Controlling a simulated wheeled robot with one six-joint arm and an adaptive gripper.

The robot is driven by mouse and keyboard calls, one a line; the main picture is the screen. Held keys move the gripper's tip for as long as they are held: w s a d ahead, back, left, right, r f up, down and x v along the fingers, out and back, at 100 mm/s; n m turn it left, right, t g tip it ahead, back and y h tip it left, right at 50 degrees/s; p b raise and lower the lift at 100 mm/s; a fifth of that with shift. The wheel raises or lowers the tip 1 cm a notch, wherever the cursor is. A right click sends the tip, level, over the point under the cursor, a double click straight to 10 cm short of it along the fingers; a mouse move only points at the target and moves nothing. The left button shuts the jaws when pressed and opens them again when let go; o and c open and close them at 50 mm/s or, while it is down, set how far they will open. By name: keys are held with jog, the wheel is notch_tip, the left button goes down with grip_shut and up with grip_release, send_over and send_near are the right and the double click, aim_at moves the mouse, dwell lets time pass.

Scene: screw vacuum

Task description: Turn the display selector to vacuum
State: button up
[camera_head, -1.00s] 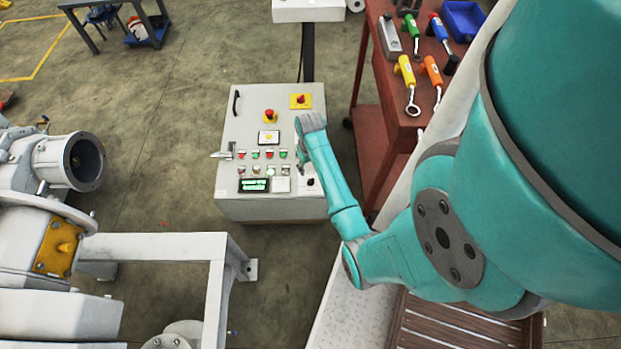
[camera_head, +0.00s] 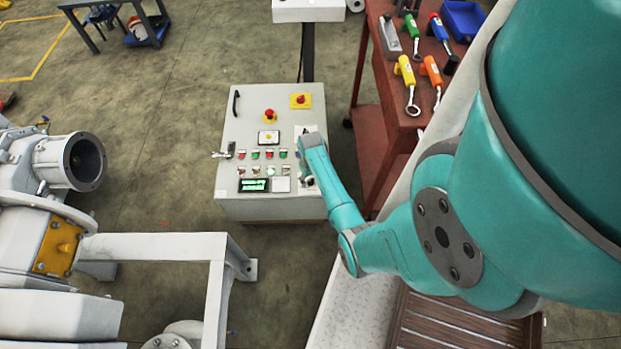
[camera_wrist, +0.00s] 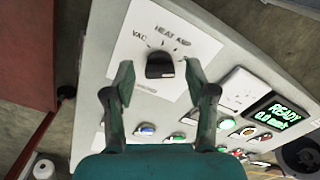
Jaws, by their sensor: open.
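The display selector (camera_wrist: 160,65) is a black knob on a white plate in the wrist view. The plate (camera_wrist: 190,38) carries the labels "VAC", "HEAT" and "AMP". My gripper (camera_wrist: 158,82) is open, with one finger on each side of the knob and a gap showing to both. In the head view my gripper (camera_head: 306,180) is over the lower right of the control panel (camera_head: 235,130), where it mostly hides the selector. The display (camera_wrist: 275,115) reads "READY" with a second line below it; it also shows in the head view (camera_head: 254,186).
Several coloured buttons (camera_head: 270,154) and a red emergency stop (camera_head: 270,115) sit on the panel near my gripper. A red tool cart (camera_head: 385,125) stands close on the right. White machinery (camera_head: 70,160) stands on the left.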

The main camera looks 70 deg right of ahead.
jog(key=shift+c, duration=0.2)
grip_shut()
jog(key=shift+n, duration=0.4)
jog(key=n, duration=0.4)
jog(key=shift+n, duration=0.3)
jog(key=n, duration=0.6)
jog(key=shift+n, duration=0.3)
jog(key=n, duration=0.6)
jog(key=shift+a, duration=0.1)
jog(key=n, duration=0.5)
jog(key=shift+s+n, duration=0.1)
jog(key=shift+n, duration=0.3)
